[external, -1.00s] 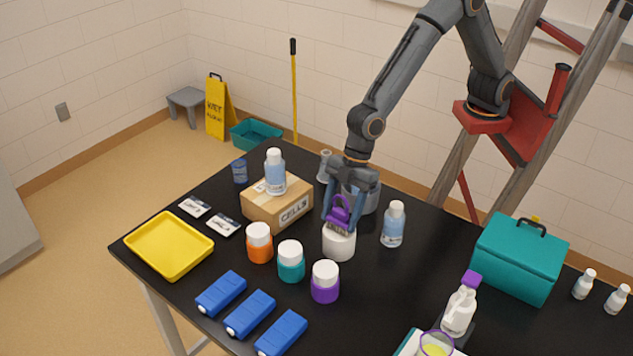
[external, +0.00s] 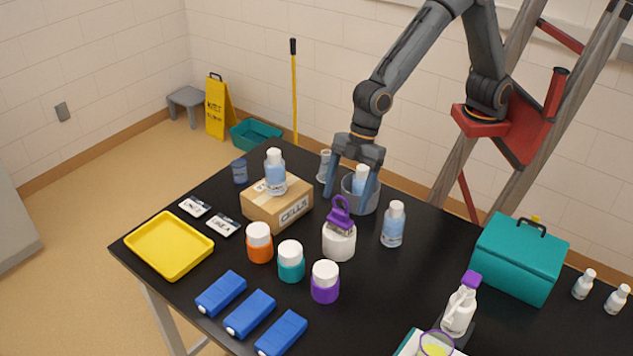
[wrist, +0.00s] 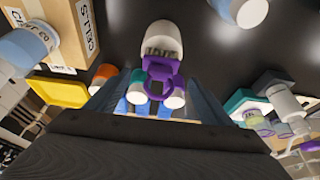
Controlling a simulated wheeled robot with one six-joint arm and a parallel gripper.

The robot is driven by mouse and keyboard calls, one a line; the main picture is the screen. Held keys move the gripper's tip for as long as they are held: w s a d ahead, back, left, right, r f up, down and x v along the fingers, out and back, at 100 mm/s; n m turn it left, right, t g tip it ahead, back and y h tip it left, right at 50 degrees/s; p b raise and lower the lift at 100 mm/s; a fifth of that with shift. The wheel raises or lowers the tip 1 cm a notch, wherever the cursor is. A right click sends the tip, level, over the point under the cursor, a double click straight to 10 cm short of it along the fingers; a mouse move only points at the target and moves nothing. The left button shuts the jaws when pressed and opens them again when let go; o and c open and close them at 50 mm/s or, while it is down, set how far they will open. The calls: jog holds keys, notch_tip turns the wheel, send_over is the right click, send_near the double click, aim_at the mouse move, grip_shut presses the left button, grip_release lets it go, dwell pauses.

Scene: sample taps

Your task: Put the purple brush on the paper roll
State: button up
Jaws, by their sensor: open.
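The purple brush (external: 341,215) rests on top of the white paper roll (external: 339,244), its looped handle up and its bristles against the roll's top. In the wrist view the brush (wrist: 161,72) and the roll (wrist: 163,36) show between and beyond my fingers. My gripper (external: 348,194) is open and empty, above and behind the brush in the external view, with its fingers apart from the handle.
A cardboard box (external: 277,204) with a bottle on top stands left of the roll. A grey container (external: 362,197) holding a bottle stands behind it, and a blue bottle (external: 393,225) stands right. Orange, teal and purple-based jars (external: 325,283) stand in front.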

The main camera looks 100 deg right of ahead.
jog(key=b+v, duration=0.1)
jog(key=v, duration=0.5)
